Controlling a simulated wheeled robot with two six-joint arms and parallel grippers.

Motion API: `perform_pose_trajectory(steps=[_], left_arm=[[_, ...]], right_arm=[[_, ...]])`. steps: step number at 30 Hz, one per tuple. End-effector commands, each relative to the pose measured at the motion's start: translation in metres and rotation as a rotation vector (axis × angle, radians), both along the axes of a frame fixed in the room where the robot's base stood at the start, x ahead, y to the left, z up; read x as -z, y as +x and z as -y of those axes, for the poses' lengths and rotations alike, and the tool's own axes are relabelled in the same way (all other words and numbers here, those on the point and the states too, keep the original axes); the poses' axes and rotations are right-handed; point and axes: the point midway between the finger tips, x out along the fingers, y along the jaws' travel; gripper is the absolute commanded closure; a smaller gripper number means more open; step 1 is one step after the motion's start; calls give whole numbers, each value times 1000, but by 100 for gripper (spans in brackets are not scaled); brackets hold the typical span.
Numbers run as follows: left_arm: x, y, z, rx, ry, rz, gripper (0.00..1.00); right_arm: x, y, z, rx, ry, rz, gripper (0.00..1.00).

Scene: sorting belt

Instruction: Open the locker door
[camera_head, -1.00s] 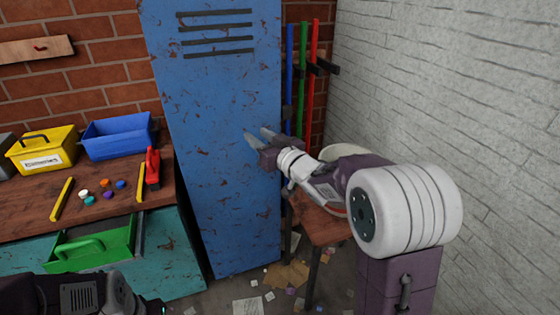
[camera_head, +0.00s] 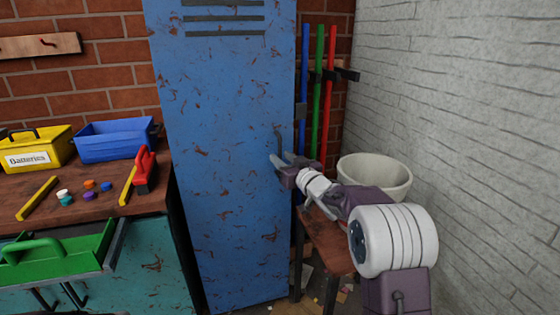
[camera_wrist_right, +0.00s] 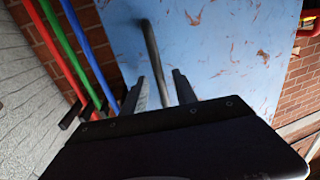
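The blue, rust-flecked locker door (camera_head: 225,170) stands upright in the middle of the head view and looks closed. Its dark bar handle (camera_head: 278,136) is near the right edge; it also shows in the right wrist view (camera_wrist_right: 151,45). My right gripper (camera_head: 281,158) is at the handle's lower end. In the right wrist view my right gripper (camera_wrist_right: 162,88) is open, its fingers on either side of the handle's lower part. Whether they touch it I cannot tell. My left gripper is not in view.
A small brown table (camera_head: 327,240), a white bucket (camera_head: 375,172) and the white wall (camera_head: 460,110) are close on the right.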

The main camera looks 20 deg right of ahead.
Motion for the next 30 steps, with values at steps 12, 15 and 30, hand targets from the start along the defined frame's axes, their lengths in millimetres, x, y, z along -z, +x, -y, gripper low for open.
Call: perform_pose_trajectory(steps=[12, 15, 30], left_arm=[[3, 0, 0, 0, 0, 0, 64], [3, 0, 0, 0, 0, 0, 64], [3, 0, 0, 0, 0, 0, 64]], right_arm=[[0, 19, -5, -1, -1, 0, 66], [0, 19, -5, -1, -1, 0, 82], [0, 19, -5, -1, 0, 0, 100]])
